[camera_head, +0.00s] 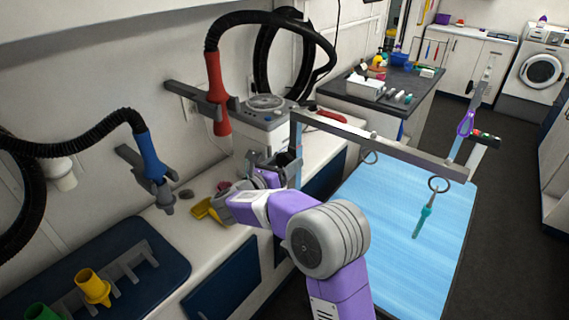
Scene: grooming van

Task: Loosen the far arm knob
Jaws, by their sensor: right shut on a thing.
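My right gripper (286,170) is at the left post (298,138) of the grooming arm, beside the blue table (385,220). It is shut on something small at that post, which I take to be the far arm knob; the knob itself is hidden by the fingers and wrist. The grey crossbar (400,150) runs from this post to the right, with rings hanging from it. A second post (481,95) stands at the crossbar's right end. My left gripper is not in view.
A red dryer nozzle (217,85) and a blue nozzle (151,160) hang on the wall at the left. A yellow scoop (202,208) lies on the white counter. A teal-handled tool (422,221) hangs over the table. Dark floor is clear at the right.

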